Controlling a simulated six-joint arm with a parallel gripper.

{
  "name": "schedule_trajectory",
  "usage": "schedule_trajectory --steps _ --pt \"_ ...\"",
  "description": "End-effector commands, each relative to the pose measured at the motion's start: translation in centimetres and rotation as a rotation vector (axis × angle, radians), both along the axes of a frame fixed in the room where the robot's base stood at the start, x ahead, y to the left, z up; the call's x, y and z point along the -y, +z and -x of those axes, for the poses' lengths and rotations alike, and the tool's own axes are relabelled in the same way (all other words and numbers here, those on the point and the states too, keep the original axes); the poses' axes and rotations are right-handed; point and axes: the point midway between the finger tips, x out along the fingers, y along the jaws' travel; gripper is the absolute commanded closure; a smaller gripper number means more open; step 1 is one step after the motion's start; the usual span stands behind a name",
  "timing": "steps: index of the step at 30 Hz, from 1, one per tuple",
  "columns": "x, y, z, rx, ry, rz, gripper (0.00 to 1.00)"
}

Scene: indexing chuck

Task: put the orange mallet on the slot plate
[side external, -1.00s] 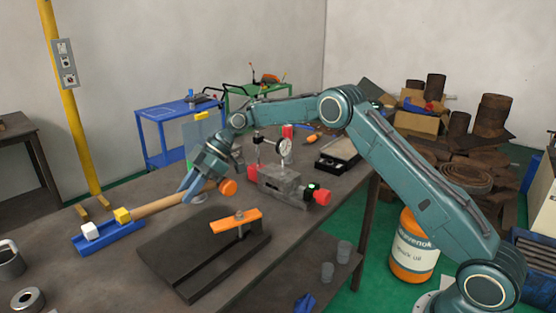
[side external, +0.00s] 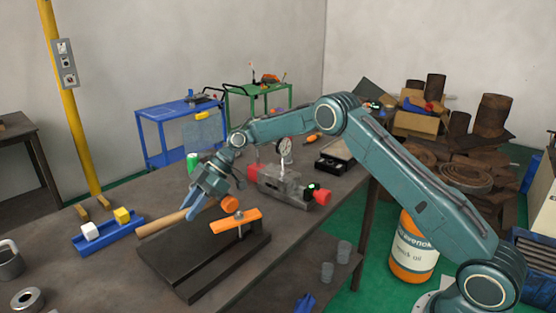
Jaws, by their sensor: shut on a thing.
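The mallet has an orange head (side external: 229,203) and a wooden handle (side external: 160,224). My gripper (side external: 189,210) is shut on the handle, with the head to its right and the handle's free end to its left. The slot plate (side external: 190,264) is a dark slab on the bench with an orange bar (side external: 235,221) bolted across its far part. In the picture the mallet lies over the plate's far left edge, with the head just behind the orange bar. I cannot tell whether the mallet touches the plate or hangs above it.
A grey vise (side external: 280,184) with a dial gauge (side external: 285,150) stands behind right. A green cylinder (side external: 192,161) stands behind my gripper.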

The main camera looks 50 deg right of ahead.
Motion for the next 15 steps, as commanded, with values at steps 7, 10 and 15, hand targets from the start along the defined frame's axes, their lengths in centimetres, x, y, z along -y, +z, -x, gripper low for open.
schedule_trajectory --steps 7,10,15 --pt "0.0 -2.0 0.0 -0.003 0.0 -0.001 1.0" --pt "0.0 -3.2 0.0 -0.001 0.0 -0.001 1.0" --pt "0.0 -4.4 0.0 0.001 0.001 0.0 1.0"
